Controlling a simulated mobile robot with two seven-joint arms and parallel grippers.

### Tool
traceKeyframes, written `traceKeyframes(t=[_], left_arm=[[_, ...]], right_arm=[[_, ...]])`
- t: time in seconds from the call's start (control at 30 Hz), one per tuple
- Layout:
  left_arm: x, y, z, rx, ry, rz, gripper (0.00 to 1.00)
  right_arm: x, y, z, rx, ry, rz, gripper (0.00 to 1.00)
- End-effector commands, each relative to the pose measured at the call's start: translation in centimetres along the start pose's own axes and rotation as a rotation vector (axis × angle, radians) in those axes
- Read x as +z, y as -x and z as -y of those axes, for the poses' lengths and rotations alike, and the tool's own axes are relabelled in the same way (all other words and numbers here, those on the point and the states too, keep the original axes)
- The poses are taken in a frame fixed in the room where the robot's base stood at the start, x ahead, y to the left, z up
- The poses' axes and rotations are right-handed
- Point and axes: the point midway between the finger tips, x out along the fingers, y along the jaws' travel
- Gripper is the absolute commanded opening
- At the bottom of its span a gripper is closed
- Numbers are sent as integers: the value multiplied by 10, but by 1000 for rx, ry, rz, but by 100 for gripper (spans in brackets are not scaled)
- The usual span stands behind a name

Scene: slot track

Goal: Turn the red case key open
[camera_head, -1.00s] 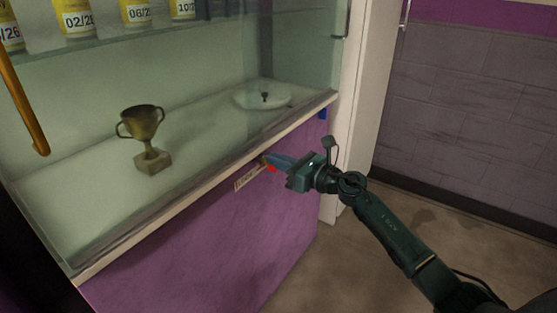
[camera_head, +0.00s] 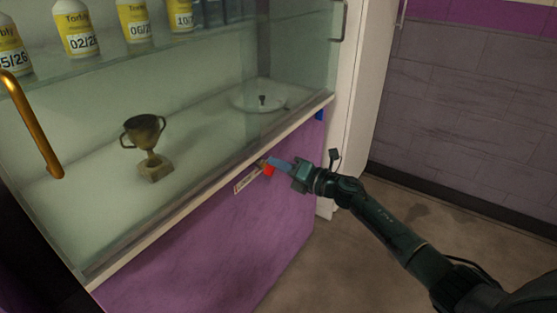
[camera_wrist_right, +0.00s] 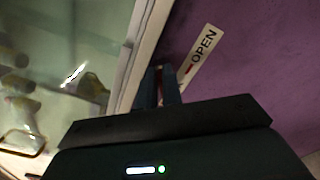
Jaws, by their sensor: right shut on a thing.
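The red case key (camera_head: 268,170) shows at the front of the purple display case (camera_head: 200,235), just under its pale edge strip. My right gripper (camera_head: 272,164) is shut on the key, its blue-grey fingers reaching to it from the right. In the right wrist view the fingers (camera_wrist_right: 163,88) stand close together, with only a small bit of red (camera_wrist_right: 189,69) beside them. A white label reading OPEN (camera_wrist_right: 203,55) lies beside the fingers; it also shows left of the key in the head view (camera_head: 247,182). My left gripper is not in view.
Behind the glass are a bronze trophy cup (camera_head: 147,150), a white round plate (camera_head: 262,97) and yellow-labelled bottles (camera_head: 76,28) on a shelf. An orange-brown handle (camera_head: 33,127) is at left. The floor (camera_head: 385,225) at right is clear.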

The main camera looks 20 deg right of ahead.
Motion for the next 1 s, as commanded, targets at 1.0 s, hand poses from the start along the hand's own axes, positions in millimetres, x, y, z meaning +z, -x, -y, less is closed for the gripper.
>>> traceKeyframes(t=[1.0], left_arm=[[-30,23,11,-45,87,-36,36]], right_arm=[[-4,0,11,-1,-648,0,0]])
